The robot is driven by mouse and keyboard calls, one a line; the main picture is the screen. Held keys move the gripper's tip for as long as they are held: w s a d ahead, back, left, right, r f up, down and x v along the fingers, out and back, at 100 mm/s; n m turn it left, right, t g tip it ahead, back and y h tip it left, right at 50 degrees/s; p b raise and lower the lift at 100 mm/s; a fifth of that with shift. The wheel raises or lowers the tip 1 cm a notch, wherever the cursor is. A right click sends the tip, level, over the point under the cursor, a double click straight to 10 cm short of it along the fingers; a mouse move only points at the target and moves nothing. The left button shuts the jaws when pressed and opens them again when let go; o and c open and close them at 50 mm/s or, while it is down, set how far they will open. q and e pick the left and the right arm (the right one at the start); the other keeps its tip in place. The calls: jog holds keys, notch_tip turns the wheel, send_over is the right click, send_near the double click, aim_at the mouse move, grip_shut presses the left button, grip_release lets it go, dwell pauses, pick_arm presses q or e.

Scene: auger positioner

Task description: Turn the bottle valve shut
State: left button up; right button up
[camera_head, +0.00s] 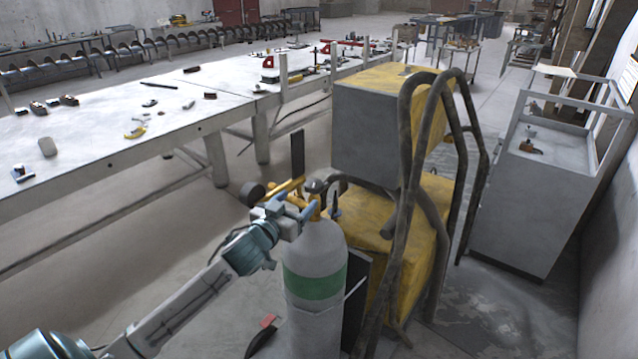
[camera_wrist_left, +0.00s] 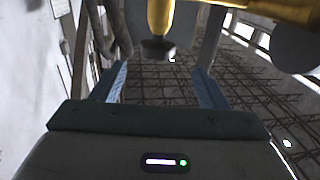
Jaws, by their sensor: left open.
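The gas bottle (camera_head: 315,262) is a grey cylinder with a green band, standing upright beside a yellow machine. Its brass valve and regulator fittings (camera_head: 313,208) sit on top, with a round dark gauge (camera_head: 252,194) to the left. My left gripper (camera_head: 295,204) is at the bottle's top, its blue fingers apart beside the brass fittings. In the left wrist view, a dark knob (camera_wrist_left: 157,48) on a brass stem (camera_wrist_left: 160,16) shows just beyond the gap between the open fingers (camera_wrist_left: 160,75). I cannot tell whether they touch it. My right gripper is out of view.
The yellow and grey machine (camera_head: 375,128) with dark tube handles (camera_head: 412,150) stands close behind and right of the bottle. A long white workbench (camera_head: 100,125) with tools runs at the left. A grey cabinet (camera_head: 525,205) stands at the right. The floor left of the bottle is mostly clear.

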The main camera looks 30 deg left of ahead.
aim_at(309, 190)
pick_arm(q)
jog(key=w+p, duration=0.1)
jog(key=w, duration=0.2)
jog(key=w+p, duration=0.2)
jog(key=w, duration=0.2)
jog(key=shift+w+r, duration=0.2)
jog(key=shift+w, duration=0.1)
jog(key=shift+w+a+f, duration=0.15)
jog(key=shift+w, duration=0.5)
jog(key=shift+c, duration=0.5)
jog(key=c, duration=0.9)
